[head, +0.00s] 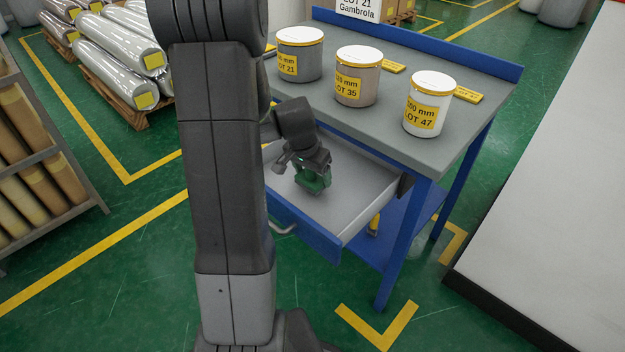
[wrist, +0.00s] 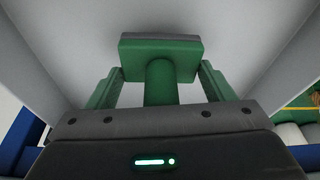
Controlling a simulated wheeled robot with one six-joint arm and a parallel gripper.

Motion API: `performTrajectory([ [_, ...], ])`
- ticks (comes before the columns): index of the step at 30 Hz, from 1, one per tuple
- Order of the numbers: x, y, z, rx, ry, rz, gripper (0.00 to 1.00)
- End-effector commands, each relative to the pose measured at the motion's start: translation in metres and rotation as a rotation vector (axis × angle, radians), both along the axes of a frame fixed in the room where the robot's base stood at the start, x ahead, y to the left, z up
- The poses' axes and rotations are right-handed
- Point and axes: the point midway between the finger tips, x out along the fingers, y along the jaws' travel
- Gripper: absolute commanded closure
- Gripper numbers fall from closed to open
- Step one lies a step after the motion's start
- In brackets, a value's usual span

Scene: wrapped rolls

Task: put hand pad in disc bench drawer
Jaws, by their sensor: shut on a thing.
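The hand pad (wrist: 160,50) is a green block with a round green stem, in the middle of the wrist view. My gripper (wrist: 160,78), with green fingers on either side of the stem, is shut on the hand pad. In the head view my gripper (head: 314,180) is inside the open drawer (head: 358,205) of the bench, low over its grey floor. The drawer has a blue front with a metal handle. I cannot tell whether the pad touches the drawer floor. The left part of the drawer is hidden behind my arm.
The grey bench top (head: 400,90) has a blue back edge and carries three labelled cans, the nearest marked LOT 47 (head: 429,103). Yellow tags lie beside them. Wrapped rolls (head: 120,45) and a rack (head: 40,160) are at left.

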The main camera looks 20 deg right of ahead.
Motion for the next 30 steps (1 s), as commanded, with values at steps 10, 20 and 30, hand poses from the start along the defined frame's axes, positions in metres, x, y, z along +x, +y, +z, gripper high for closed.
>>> performTrajectory([
  [10, 0.0, 0.0, -0.022, 0.0, 0.0, 0.0, 0.51],
  [20, 0.0, 0.0, -0.025, 0.0, 0.0, 0.001, 0.03],
  [30, 0.0, 0.0, -0.021, 0.0, 0.0, 0.001, 0.03],
])
